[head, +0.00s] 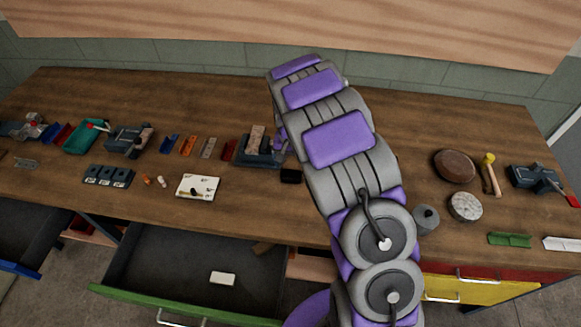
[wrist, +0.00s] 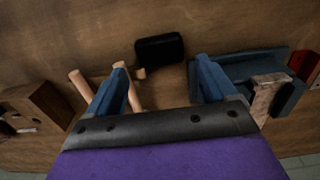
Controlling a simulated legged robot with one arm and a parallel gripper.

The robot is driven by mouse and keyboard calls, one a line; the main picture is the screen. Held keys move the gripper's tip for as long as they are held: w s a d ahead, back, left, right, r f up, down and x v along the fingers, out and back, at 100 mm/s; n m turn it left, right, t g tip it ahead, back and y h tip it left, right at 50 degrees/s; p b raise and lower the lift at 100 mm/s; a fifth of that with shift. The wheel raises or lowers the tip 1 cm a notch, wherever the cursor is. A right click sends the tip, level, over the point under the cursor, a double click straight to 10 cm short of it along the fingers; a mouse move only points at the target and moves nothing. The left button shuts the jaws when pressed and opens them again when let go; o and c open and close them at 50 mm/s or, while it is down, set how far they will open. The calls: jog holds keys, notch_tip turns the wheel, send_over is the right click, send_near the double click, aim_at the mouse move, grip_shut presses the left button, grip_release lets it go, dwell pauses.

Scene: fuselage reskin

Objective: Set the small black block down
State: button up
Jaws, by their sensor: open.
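The small black block (head: 291,176) lies on the wooden workbench (head: 330,213), just left of my arm in the head view. In the wrist view the small black block (wrist: 160,48) appears as a dark rounded box at the gap between my fingertips. My gripper (wrist: 160,63) is open, with its two blue fingers apart. Clear gaps show between the block and both fingers. In the head view my arm hides the gripper.
A blue-grey fixture (wrist: 237,67) with a speckled block (wrist: 266,96) stands close to my right finger in the wrist view. In the head view, a white plate (head: 199,187) and an open green-fronted drawer (head: 185,305) are to the left.

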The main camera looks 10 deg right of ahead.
aim_at(291, 174)
jog(key=s+r+n, duration=0.1)
jog(key=s+r, duration=1.5)
jog(key=r, duration=0.2)
jog(key=s+a+r+n+g, duration=0.1)
jog(key=s+r+n, duration=0.2)
jog(key=s, duration=2)
jog(key=shift+s+a+r+g+p, duration=0.2)
jog(key=shift+s+g+p, duration=0.05)
jog(key=shift+g+p, duration=0.15)
jog(key=shift+s, duration=0.35)
jog(key=shift+c, duration=0.8)
jog(key=shift+d, duration=0.15)
